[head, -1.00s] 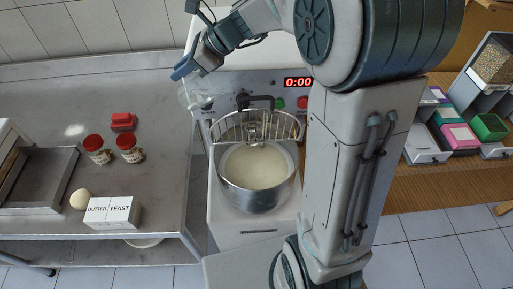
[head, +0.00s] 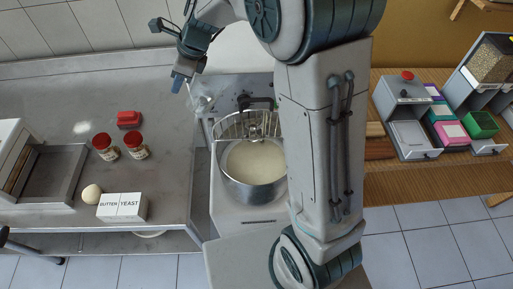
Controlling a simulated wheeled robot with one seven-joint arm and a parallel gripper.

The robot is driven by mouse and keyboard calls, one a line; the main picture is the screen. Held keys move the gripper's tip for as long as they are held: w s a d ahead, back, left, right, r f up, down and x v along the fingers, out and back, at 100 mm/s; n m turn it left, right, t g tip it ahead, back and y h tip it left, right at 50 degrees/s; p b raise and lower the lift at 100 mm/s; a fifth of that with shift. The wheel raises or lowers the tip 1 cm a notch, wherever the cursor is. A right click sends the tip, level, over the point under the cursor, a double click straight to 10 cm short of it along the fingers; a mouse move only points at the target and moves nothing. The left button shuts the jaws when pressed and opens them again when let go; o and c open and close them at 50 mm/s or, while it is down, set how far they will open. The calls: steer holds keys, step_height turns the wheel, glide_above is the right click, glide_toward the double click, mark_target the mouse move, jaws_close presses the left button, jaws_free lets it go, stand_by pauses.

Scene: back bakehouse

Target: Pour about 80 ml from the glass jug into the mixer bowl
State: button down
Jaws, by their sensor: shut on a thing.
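The steel mixer bowl (head: 234,192) stands on the mixer in the head view, with pale cream-coloured contents in it and a wire guard (head: 229,125) at its back. My gripper (head: 181,84) is up and to the left of the bowl, shut on the clear glass jug (head: 199,100). The jug is apart from the bowl and looks close to the mixer's left side. It is faint and partly hidden by my gripper, so its tilt and the level of liquid in it cannot be told.
A wooden counter (head: 420,183) with coloured bins (head: 447,125) is on the right.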

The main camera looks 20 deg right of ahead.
steer(key=shift+w+a+f+g+h, duration=0.2)
steer(key=shift+a+f+g+h, duration=0.1)
steer(key=shift+a+h, duration=0.4)
steer(key=shift+w+a+f+h, duration=0.2)
steer(key=shift+f+h, duration=0.2)
steer(key=shift+h, duration=0.6)
steer(key=shift+w+a+f+g+h, duration=0.1)
steer(key=shift+w+f+g+h, duration=0.1)
steer(key=shift+f+g+h, duration=0.7)
steer(key=shift+f+t, duration=0.3)
steer(key=shift+s, duration=0.1)
